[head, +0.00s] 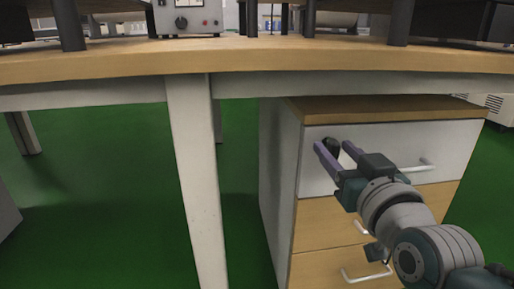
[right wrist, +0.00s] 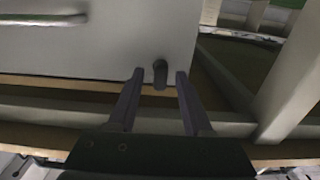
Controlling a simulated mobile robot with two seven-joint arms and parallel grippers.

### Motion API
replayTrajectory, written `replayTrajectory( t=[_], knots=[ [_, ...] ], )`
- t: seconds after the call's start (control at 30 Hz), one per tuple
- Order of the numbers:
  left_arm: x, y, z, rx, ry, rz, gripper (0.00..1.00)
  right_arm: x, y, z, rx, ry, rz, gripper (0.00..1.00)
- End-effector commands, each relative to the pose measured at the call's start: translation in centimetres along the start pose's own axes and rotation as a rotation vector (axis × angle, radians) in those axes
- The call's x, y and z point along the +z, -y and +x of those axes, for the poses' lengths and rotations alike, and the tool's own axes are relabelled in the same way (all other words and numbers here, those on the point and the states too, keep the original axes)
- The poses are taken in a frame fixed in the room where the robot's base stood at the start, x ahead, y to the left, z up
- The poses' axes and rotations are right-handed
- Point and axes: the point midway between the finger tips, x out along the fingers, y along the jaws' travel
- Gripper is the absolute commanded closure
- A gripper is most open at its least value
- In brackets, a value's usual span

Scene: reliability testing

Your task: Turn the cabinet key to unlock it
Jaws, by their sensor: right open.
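The cabinet (head: 282,190) stands under the table, with a white top drawer front (head: 448,142) and wooden drawers below. The dark key (head: 333,146) sticks out near the left end of the white drawer front. My right gripper (head: 332,153) is open at the key. In the right wrist view the key (right wrist: 160,73) shows between and just beyond the two fingertips (right wrist: 160,74), nearer the right finger. The fingers do not appear closed on it. The key's turn angle is hard to tell. My left gripper is not in view.
The wooden tabletop (head: 240,62) runs across above the cabinet, and a white table leg (head: 198,170) stands to its left. The drawer handle (head: 415,166) lies right of my gripper. A grey instrument box (head: 188,18) sits on the table. Green floor (head: 90,170) is clear at left.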

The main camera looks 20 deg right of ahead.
Motion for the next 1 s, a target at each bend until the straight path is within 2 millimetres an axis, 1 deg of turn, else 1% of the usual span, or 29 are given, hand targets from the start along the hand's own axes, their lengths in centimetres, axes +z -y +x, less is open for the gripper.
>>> replayTrajectory(
  t=[0.03, 0.07, 0.47, 0.5, 1.0],
  knots=[
    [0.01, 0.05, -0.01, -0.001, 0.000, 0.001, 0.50, 0.00, -0.01, -0.02, 0.000, 0.000, 0.000, 0.50],
    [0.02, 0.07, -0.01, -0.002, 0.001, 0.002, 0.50, 0.00, -0.01, -0.02, 0.000, 0.000, 0.000, 0.53],
    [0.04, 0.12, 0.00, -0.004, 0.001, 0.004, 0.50, 0.02, 0.00, -0.05, 0.000, 0.000, 0.000, 0.98],
    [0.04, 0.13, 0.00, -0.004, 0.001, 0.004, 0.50, 0.03, -0.01, -0.05, 0.000, 0.000, 0.000, 1.00],
    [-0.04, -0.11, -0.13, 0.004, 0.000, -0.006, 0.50, -0.01, -0.01, -0.05, 0.000, 0.001, 0.013, 1.00]
  ],
)
